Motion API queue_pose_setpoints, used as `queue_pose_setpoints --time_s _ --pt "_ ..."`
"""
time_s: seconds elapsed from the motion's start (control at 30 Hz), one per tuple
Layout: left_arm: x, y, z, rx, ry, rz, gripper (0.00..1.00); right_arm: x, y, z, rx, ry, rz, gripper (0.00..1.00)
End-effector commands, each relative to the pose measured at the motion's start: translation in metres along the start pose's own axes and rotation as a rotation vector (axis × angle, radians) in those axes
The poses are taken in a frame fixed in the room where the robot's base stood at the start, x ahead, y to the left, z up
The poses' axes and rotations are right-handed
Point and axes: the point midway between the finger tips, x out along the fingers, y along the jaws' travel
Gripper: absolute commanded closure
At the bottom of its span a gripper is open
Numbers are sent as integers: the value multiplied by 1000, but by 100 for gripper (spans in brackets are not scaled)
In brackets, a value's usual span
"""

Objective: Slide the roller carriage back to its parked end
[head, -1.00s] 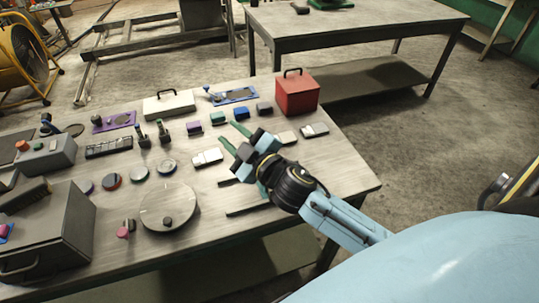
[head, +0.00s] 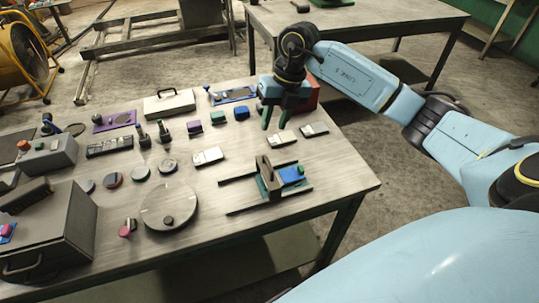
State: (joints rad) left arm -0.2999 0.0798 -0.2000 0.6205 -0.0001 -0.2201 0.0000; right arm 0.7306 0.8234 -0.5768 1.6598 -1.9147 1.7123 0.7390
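The roller carriage (head: 267,183) stands on two dark parallel rails (head: 243,209) near the table's right front edge. It has an upright grey plate, a green base and a blue block (head: 291,175) on its right side. It sits toward the right part of the rails, and their left stretch is bare. My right gripper (head: 275,118) is behind the carriage and apart from it, with its green fingers pointing down. The fingers are spread and nothing shows between them. The gripper partly hides the red box. My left gripper is out of view.
The red box (head: 312,95) stands at the table's back right corner. A round grey turntable (head: 169,205) with a knob lies left of the rails. The table top (head: 330,170) right of the carriage is clear.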

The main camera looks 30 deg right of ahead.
Motion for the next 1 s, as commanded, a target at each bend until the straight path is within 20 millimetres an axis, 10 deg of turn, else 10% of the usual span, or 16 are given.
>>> queue_pose_setpoints --time_s 1.0 --pt "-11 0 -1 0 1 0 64 128 -18 0 17 4 -51 68"
